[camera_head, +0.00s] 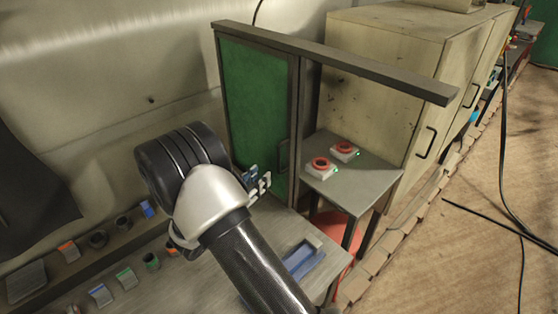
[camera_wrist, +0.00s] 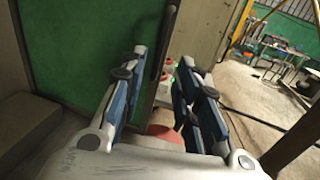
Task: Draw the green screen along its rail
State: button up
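The green screen (camera_head: 255,112) hangs in a dark frame under a dark overhead rail (camera_head: 340,62), at the rail's left end. A dark bar handle (camera_head: 284,157) is on the screen's right side. My gripper (camera_head: 259,180) is in front of the screen's lower part, just left of the handle. In the wrist view, the screen (camera_wrist: 80,45) fills the left. My gripper (camera_wrist: 162,58) is open there, its blue-padded fingers on either side of a dark upright bar. I cannot tell whether that bar is the handle or the frame edge, or whether anything touches it.
Right of the screen, a grey table (camera_head: 355,175) holds two white boxes with red rings (camera_head: 320,168). A beige cabinet (camera_head: 375,95) stands behind it. A workbench (camera_head: 215,265) with a blue tray (camera_head: 302,259) lies below my arm. Black cables (camera_head: 505,150) cross the right floor.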

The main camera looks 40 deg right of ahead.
aim_at(279, 171)
jog(key=x, duration=1)
jog(key=shift+w+d, duration=0.15)
jog(key=shift+d, duration=0.2)
jog(key=shift+c, duration=0.5)
grip_shut()
